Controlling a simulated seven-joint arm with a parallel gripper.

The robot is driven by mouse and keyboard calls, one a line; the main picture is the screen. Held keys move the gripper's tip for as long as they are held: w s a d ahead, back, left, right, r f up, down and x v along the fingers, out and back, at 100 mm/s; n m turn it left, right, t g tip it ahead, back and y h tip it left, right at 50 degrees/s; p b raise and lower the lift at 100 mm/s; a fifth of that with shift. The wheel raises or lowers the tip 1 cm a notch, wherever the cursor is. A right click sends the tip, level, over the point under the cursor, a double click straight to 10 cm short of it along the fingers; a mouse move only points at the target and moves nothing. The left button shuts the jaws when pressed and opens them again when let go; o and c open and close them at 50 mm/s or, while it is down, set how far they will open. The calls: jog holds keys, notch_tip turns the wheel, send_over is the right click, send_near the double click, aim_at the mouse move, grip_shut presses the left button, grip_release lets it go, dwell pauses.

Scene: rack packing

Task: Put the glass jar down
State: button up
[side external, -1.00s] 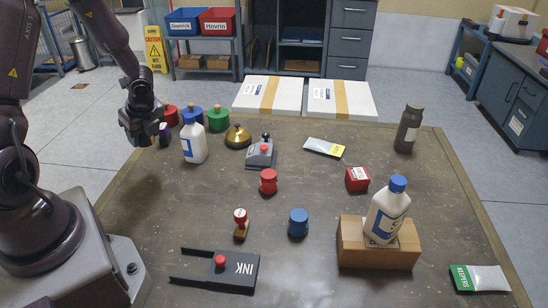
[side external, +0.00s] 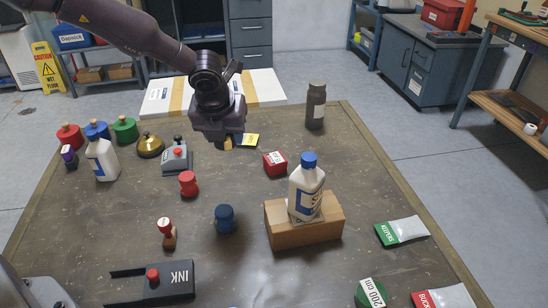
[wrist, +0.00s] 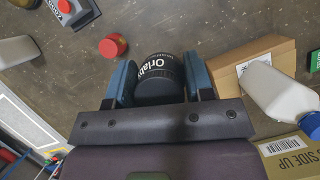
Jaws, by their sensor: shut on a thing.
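My gripper (side external: 222,138) is above the back part of the table, to the left of the small red box. In the wrist view my gripper (wrist: 160,72) is shut, its blue pads on either side of a round dark thing with white lettering, the glass jar (wrist: 160,88). The top of the jar faces the wrist camera; its lower part is hidden there. In the side view only a small tan patch shows at the fingertips, and I cannot make out the jar's body or its height above the table.
A white bottle (side external: 307,190) stands on a cardboard box (side external: 292,233). The small red box (side external: 274,163), a red jar (side external: 189,183), a blue jar (side external: 226,219) and a grey bottle (side external: 315,105) stand around. Bare table (side external: 365,175) lies to the right of the cardboard box.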

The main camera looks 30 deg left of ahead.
jog(key=shift+w+d+r+m, duration=0.2)
jog(key=shift+w+r+m, duration=0.25)
jog(key=shift+r+m, duration=0.15)
jog(key=shift+m+t+h, duration=0.3)
jog(key=shift+w+f, duration=0.2)
jog(key=w+d+f, duration=0.1)
jog(key=w+f, duration=0.3)
jog(key=w, duration=0.5)
send_over(277, 154)
jog(key=s, duration=0.2)
jog(key=f, duration=0.4)
jog(key=shift+w+d+f, duration=0.1)
jog(key=shift+d+f, duration=0.1)
jog(key=shift+f, duration=0.2)
jog(key=shift+w+f, duration=0.3)
jog(key=shift+f, duration=1.7)
